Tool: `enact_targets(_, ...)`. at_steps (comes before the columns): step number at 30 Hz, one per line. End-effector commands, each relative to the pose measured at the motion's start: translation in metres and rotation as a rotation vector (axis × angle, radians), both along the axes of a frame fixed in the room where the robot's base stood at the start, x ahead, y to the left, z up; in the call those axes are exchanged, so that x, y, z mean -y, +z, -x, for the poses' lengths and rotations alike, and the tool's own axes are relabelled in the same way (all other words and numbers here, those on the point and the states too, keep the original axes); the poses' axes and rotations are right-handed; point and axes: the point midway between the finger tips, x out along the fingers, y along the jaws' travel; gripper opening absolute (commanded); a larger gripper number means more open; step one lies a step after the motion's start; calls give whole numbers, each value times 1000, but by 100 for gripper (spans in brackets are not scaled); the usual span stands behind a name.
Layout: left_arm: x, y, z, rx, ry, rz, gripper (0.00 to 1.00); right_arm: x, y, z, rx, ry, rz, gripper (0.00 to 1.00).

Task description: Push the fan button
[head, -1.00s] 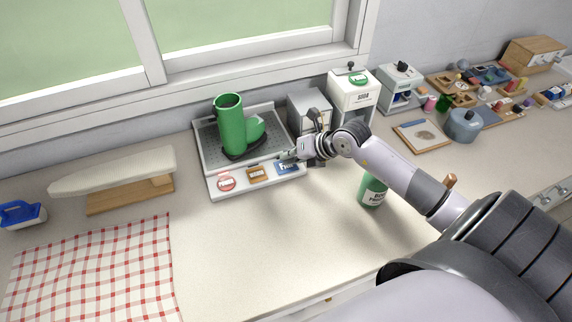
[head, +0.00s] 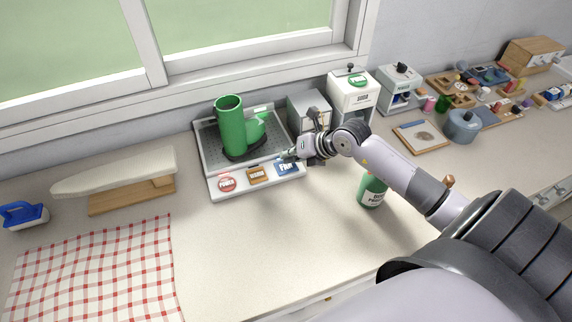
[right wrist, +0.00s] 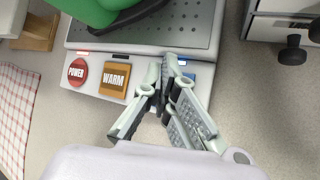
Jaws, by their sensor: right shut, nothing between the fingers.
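The dryer tray (head: 212,185) has a front strip with a red POWER button (head: 227,184), an orange WARM button (head: 257,175) and a blue FAN button (head: 287,168). My right gripper (head: 286,156) is shut and empty, with its fingertips close to the far edge of the FAN button. In the right wrist view, the fingers (right wrist: 163,68) cover most of the blue FAN button (right wrist: 189,75). I cannot tell whether the fingertips touch it. The POWER button (right wrist: 78,72) and WARM button (right wrist: 115,78) show clear of the fingers. My left gripper is not in view.
Green boots (head: 231,125) stand on the tray behind the buttons. A grey box (head: 307,103) and a white machine (head: 352,95) stand to the right. The counter in front of the tray is clear.

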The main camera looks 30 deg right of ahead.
Motion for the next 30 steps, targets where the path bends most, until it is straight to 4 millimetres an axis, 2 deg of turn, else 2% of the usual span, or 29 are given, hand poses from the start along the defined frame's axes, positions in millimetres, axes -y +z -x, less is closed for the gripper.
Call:
enact_targets(5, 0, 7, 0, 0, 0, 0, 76, 0, 8, 0, 1, 0, 1, 0)
enact_targets(21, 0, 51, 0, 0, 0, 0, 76, 0, 60, 0, 1, -1, 0, 0)
enact_targets(30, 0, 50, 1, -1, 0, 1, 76, 0, 60, 0, 1, -1, 0, 0)
